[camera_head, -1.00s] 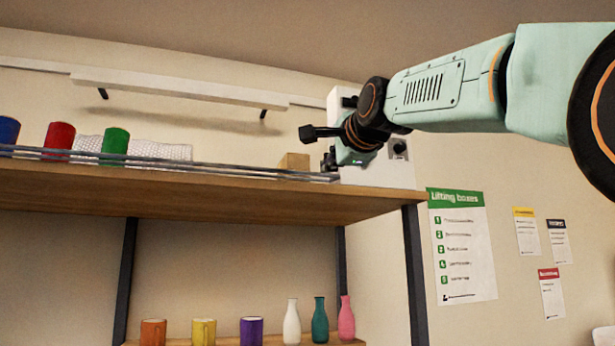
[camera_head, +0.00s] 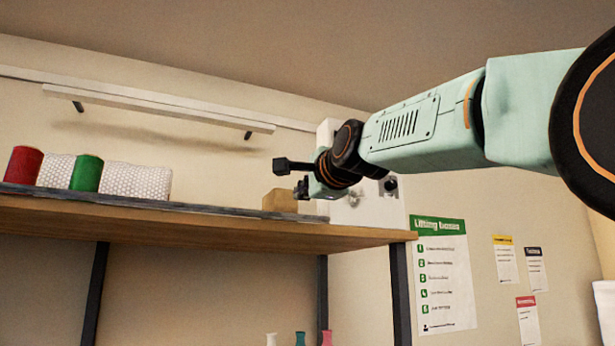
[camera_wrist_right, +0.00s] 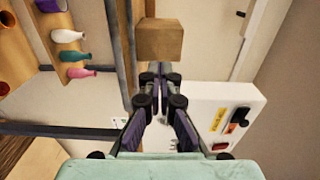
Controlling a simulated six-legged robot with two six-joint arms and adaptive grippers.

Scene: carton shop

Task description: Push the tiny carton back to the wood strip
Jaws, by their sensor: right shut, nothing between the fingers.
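The tiny carton (camera_head: 279,201) is a small brown box on the upper shelf (camera_head: 200,226), near its right end. In the right wrist view the carton (camera_wrist_right: 160,40) sits just beyond the fingertips. My right gripper (camera_head: 303,188) comes in from the right at the carton's right side. Its fingers (camera_wrist_right: 154,72) are shut and empty. I cannot tell whether they touch the carton. I cannot make out the wood strip for sure. My left gripper is out of view.
A dark lip (camera_head: 150,203) runs along the shelf front. A white unit (camera_head: 385,205) is behind the gripper. Bottles (camera_wrist_right: 74,55) stand on a lower shelf.

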